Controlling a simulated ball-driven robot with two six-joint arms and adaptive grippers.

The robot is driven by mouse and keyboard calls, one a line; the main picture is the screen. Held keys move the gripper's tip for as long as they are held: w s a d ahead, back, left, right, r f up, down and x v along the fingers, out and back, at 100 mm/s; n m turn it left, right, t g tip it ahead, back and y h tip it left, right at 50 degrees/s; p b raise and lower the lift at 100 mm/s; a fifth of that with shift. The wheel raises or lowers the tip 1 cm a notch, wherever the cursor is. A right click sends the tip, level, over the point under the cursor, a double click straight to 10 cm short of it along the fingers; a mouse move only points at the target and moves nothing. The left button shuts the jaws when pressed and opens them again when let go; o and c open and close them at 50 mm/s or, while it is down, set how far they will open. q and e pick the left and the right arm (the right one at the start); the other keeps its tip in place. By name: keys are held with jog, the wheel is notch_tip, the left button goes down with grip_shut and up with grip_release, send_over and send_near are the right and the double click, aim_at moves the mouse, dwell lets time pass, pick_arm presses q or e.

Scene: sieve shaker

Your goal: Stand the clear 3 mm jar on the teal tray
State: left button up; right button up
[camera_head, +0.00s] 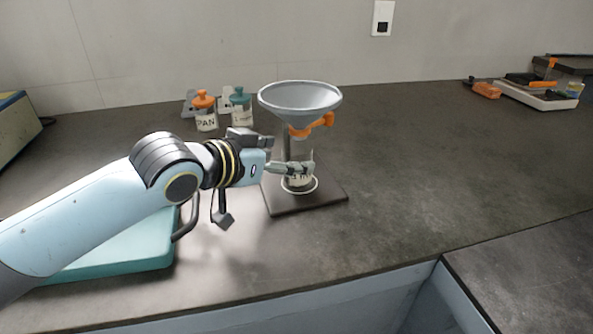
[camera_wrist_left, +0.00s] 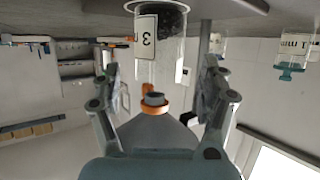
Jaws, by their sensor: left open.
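The clear jar (camera_wrist_left: 172,45) has a white label with a 3 and dark grains inside. It stands under the grey funnel (camera_head: 300,97) on the stand's dark base plate (camera_head: 330,198). In the head view only the low part of the jar (camera_head: 299,182) shows behind my fingers. My left gripper (camera_head: 306,168) is open at the jar, and in the left wrist view its fingers (camera_wrist_left: 160,82) are on either side of it with gaps. The teal tray (camera_head: 120,252) lies at the front left, partly behind my left arm. My right gripper is not in view.
An orange-lidded jar labelled PAN (camera_head: 205,118) and a teal-lidded jar (camera_head: 241,108) stand behind my left wrist. The funnel has an orange valve (camera_head: 318,124) above the jar. A white tray (camera_head: 535,97) with tools lies far right.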

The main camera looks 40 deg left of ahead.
aim_at(288, 158)
pick_arm(q)
jog(key=x, duration=0.4)
jog(key=shift+w+f+b, duration=0.1)
jog(key=shift+b, duration=0.25)
jog(key=c, duration=1.4)
jog(key=shift+r, duration=0.25)
